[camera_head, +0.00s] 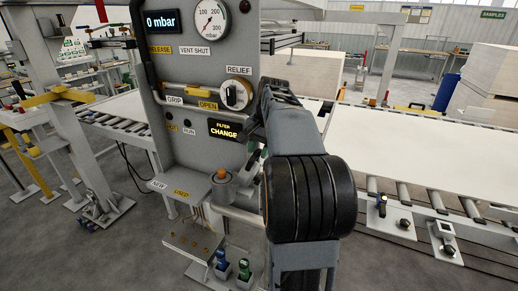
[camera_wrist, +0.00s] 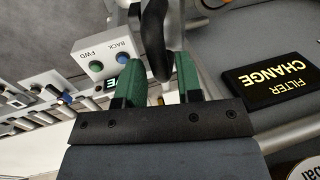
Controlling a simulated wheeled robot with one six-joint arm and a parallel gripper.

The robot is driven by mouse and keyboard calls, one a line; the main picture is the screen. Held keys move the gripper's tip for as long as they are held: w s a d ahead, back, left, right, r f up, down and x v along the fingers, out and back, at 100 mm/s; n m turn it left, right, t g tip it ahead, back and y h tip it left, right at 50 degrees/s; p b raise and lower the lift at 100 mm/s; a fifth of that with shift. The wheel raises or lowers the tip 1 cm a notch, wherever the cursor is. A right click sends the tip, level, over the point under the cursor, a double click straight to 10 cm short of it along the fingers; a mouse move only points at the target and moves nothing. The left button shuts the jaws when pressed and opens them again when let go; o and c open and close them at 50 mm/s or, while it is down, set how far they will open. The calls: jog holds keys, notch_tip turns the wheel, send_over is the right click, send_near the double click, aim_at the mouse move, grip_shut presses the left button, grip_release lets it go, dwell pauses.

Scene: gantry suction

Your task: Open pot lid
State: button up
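In the wrist view, my gripper (camera_wrist: 157,72) shows two green fingers set apart. A dark curved handle (camera_wrist: 156,38) reaches down into the space between them, and I cannot tell whether either finger touches it. In the head view, my own arm hides most of the gripper, beside the lit FILTER CHANGE sign (camera_head: 225,130). That sign also shows upside down in the wrist view (camera_wrist: 272,80). Below it in the head view is a grey rounded fitting with an orange knob (camera_head: 221,175). I cannot make out clearly which part is the pot lid.
The grey panel (camera_head: 200,75) carries a dial gauge (camera_head: 211,20), a 0 mbar display (camera_head: 161,21) and a RELIEF knob (camera_head: 236,94). A FWD/BACK button box (camera_wrist: 105,58) is beside the fingers. A white board (camera_head: 420,145) lies on rollers at right.

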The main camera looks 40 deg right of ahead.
grip_shut()
